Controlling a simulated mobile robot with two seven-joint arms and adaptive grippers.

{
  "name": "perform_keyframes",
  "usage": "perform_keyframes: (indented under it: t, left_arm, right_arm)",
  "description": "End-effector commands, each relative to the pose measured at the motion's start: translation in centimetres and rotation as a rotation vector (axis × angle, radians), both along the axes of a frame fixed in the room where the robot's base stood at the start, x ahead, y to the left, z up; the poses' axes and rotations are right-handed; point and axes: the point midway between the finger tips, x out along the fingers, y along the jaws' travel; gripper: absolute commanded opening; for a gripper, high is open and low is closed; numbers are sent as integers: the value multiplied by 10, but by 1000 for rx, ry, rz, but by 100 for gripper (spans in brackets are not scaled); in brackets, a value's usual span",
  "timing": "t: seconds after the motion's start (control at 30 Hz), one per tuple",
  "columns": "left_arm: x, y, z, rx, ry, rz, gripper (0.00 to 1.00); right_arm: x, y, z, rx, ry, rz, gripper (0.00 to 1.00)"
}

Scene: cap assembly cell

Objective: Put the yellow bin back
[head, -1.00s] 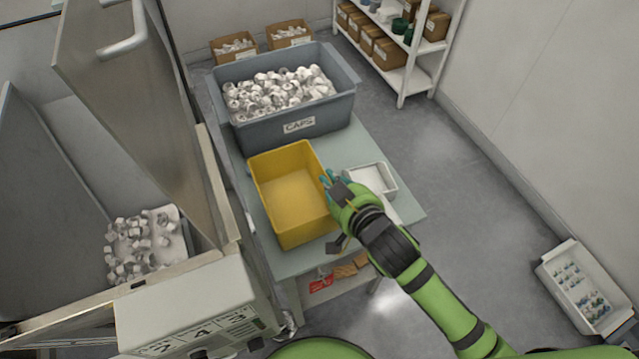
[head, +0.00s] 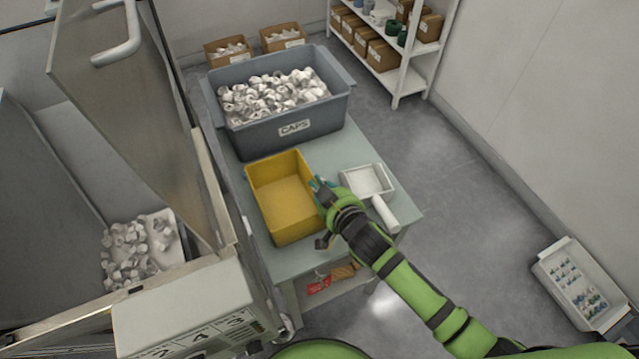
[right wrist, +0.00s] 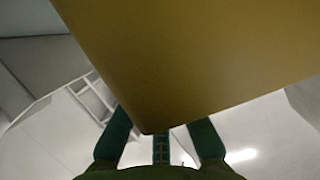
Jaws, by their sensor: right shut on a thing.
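The yellow bin (head: 290,222) is empty and upright over the front left part of the grey-green table (head: 370,148), in front of the grey caps bin. I cannot tell for sure whether its base touches the tabletop. My right gripper (head: 319,187) is shut on the bin's right wall. In the right wrist view the bin's yellow wall (right wrist: 200,60) fills the upper middle, with the teal fingers (right wrist: 160,135) at its lower edge. My left gripper is not in view.
A grey bin labelled CAPS (head: 290,130), full of white caps, stands behind. A white scoop (head: 368,181) lies right of my gripper. An open machine with loose caps (head: 135,250) is at left. A white tray (head: 578,290) sits at lower right.

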Motion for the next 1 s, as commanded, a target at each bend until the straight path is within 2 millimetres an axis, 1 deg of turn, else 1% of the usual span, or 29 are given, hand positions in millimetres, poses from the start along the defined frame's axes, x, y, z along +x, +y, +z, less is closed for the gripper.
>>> perform_keyframes:
  t: [0.03, 0.07, 0.1, 0.13, 0.4, 0.5, 0.57, 0.67, 0.77, 1.0]
  left_arm:
    - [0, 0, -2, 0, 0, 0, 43]
    - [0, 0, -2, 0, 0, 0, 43]
    - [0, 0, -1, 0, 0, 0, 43]
    - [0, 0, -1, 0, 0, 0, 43]
    - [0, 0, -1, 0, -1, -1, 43]
    - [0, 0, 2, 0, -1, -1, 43]
    - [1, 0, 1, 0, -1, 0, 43]
    - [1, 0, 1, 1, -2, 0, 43]
    - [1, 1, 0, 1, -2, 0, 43]
    - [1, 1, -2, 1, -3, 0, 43]
  right_arm:
    - [0, 0, -2, 3, -1, 0, 0]
    - [0, 0, -3, 0, 1, 0, 12]
    - [0, 0, -2, 1, 0, 0, 28]
    - [0, 0, -2, 0, 1, 0, 32]
    - [0, 0, -2, 0, 1, 0, 32]
    - [0, 0, 2, -1, 0, 0, 32]
    - [-4, -2, 2, -1, 2, -1, 32]
    - [-16, -7, 6, 1, 3, 0, 32]
    - [-32, -14, 14, 0, 2, 0, 32]
    - [-75, -33, 32, 0, 2, 0, 32]
